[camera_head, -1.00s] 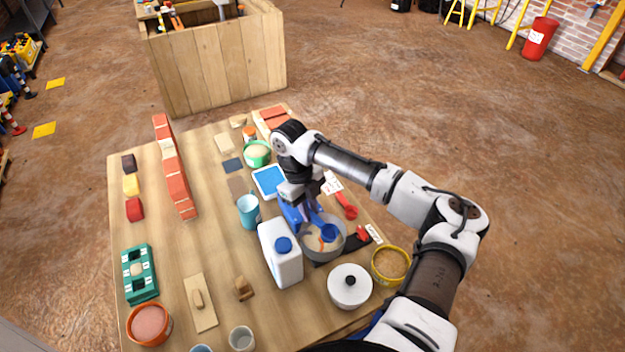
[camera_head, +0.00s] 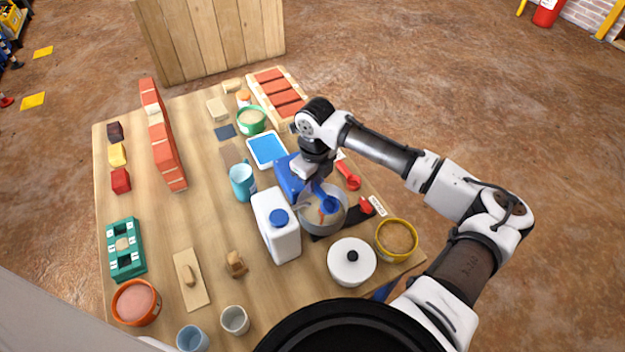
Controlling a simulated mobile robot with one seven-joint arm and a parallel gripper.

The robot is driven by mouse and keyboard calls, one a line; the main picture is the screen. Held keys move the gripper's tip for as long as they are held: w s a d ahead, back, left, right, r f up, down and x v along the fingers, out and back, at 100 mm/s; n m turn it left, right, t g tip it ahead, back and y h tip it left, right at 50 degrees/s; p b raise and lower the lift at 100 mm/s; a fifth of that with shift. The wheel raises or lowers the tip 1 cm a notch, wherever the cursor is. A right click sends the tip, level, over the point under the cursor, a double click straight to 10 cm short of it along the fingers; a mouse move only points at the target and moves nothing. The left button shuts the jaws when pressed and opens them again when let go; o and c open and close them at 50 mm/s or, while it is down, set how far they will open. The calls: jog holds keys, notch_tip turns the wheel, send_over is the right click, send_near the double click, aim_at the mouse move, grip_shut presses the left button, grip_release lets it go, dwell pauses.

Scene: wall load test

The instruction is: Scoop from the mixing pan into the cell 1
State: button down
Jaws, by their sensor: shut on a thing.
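The mixing pan (camera_head: 341,220) is a grey round pan on the right part of the table, with a pale mix inside. My gripper (camera_head: 314,182) is above the pan's far rim, shut on a blue scoop (camera_head: 329,204). The scoop's bowl is down in or just over the pan; I cannot tell how deep or how full it is. A teal mould (camera_head: 113,262) with several cells lies at the table's left front. One cell holds a pale fill. Its labels are too small to read, so I cannot tell which is cell 1.
A white jug with a blue cap (camera_head: 283,240) stands tall just left of the pan. A white lidded pot (camera_head: 351,263) and a yellow-rimmed tub (camera_head: 397,238) are in front right. A brick wall (camera_head: 165,150) stands between the back and the mould. The table's middle left is mostly clear.

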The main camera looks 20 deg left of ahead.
notch_tip(320, 180, down, 4)
jog(key=b, duration=0.3)
jog(key=shift+f, duration=0.2)
jog(key=shift+f+b, duration=0.25)
jog(key=shift+b, duration=0.15)
jog(key=shift+s+f, duration=0.1)
jog(key=shift+f, duration=0.05)
dwell(0.3)
jog(key=shift+r+p, duration=0.75)
jog(key=shift+r, duration=0.15)
jog(key=shift+r+p, duration=2.3)
jog(key=shift+r, duration=1.1)
